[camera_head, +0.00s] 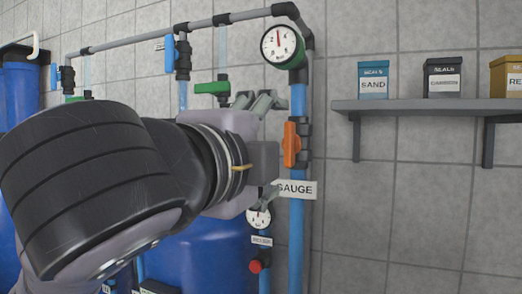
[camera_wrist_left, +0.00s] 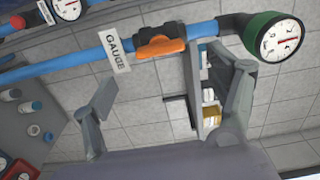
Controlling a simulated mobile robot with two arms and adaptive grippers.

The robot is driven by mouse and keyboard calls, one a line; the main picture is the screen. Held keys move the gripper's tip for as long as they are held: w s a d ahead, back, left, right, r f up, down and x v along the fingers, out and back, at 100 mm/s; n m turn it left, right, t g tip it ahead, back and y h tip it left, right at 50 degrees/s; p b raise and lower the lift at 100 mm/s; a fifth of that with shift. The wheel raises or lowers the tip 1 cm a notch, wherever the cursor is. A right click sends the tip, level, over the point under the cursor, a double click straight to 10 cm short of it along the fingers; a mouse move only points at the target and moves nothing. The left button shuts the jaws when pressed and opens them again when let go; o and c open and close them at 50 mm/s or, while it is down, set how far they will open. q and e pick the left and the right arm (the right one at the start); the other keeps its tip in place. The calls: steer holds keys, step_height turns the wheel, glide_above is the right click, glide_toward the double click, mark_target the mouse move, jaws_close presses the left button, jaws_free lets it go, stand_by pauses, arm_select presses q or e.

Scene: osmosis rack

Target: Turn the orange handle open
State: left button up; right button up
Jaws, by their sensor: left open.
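The orange handle (camera_head: 291,144) sits on a dark valve body on the vertical blue pipe (camera_head: 297,220), just above the white GAUGE label (camera_head: 296,189). It looks roughly lined up with the pipe. My left gripper (camera_head: 266,150) is open just to the left of the handle in the head view, one finger above and one below. In the left wrist view, the orange handle (camera_wrist_left: 162,48) lies beyond the open fingers of my left gripper (camera_wrist_left: 170,85), between them across the picture. No contact is visible. My right gripper is out of view.
A round gauge (camera_head: 282,46) is above the valve; a smaller gauge (camera_head: 258,217) and red knob (camera_head: 256,266) are below. Green handles (camera_head: 212,88) and blue tanks (camera_head: 215,262) stand left. A wall shelf (camera_head: 430,105) with labelled boxes is at right.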

arm_select(q)
steer(key=shift+v, duration=1.35)
